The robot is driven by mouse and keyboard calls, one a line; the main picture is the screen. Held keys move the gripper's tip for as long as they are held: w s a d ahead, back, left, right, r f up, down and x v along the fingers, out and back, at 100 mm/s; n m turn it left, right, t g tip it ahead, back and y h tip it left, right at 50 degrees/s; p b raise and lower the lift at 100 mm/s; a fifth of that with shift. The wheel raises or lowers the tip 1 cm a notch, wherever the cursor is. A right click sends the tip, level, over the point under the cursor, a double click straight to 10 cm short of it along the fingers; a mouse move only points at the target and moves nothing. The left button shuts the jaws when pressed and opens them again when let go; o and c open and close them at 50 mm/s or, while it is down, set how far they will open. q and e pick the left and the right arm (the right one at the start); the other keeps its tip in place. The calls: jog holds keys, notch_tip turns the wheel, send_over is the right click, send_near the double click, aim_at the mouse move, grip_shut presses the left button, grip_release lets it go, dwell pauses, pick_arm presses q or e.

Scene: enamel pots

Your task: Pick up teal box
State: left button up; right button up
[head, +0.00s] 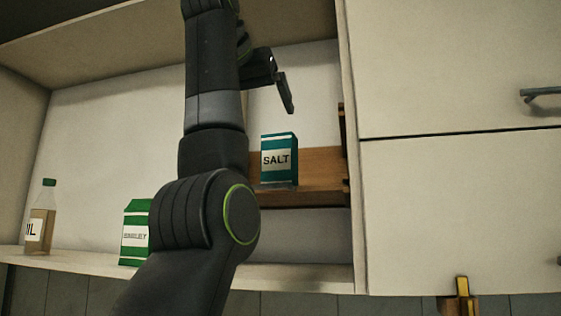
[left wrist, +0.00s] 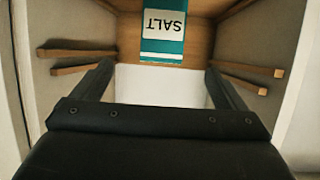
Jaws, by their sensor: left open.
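The teal box (head: 279,160), labelled SALT, stands upright on a wooden shelf (head: 322,168) inside the open cabinet. It also shows upside down at the top middle of the left wrist view (left wrist: 163,35). My left gripper (head: 283,88) is open and empty, above the box in the head view. In the left wrist view its two fingers (left wrist: 160,80) are spread left and right, with the box beyond them and not between them. My right gripper is not in view.
A green-and-white carton (head: 134,235) stands on the cabinet's lower board, partly hidden by my left arm. A bottle with a green cap (head: 42,220) stands at far left. Wooden rails (left wrist: 75,53) line the side walls. Closed cabinet doors (head: 455,200) fill the right.

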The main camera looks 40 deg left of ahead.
aim_at(276, 145)
pick_arm(q)
jog(key=p+x, duration=0.3)
jog(key=x, duration=0.5)
jog(key=shift+w+a, duration=0.15)
jog(key=shift+w, duration=0.1)
jog(key=shift+w+a+f+p, duration=0.2)
jog(key=shift+w+p, duration=0.1)
jog(key=shift+w, duration=0.1)
jog(key=shift+w+a+f, duration=0.1)
jog(key=shift+w+a, duration=0.05)
jog(key=shift+w, duration=0.1)
jog(key=shift+w+a+p, duration=0.1)
jog(key=shift+w+p, duration=0.1)
jog(key=shift+p, duration=0.45)
jog(key=p+x, duration=0.2)
jog(key=p, duration=0.1)
jog(key=p+x, duration=0.1)
jog(key=shift+w+a+p, duration=0.3)
jog(key=shift+w+p, duration=0.05)
jog(key=shift+w+f+p, duration=0.2)
jog(key=shift+f+p, duration=0.05)
jog(key=shift+p, duration=0.45)
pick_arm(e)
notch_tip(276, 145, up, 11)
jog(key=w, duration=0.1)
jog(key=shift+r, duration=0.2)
pick_arm(q)
jog(key=shift+c, duration=0.4)
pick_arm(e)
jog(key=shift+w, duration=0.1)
